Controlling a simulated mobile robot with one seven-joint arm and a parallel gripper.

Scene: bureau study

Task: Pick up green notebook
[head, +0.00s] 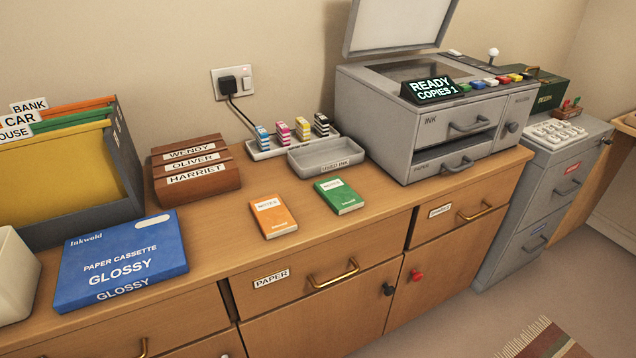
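The green notebook (339,197) lies flat on the wooden sideboard top, near its front edge, in the head view. It has a white label on its cover. An orange notebook (273,216) of similar size lies to its left, with a gap between them. My gripper is not in view.
A grey used-ink tray (326,156) sits just behind the green notebook, with several ink cartridges in a holder (262,152) beyond. A grey copier (409,134) stands to the right. A blue paper cassette box (120,262) and wooden name trays (194,170) are left. Sideboard (375,207) wood is bare around the notebook.

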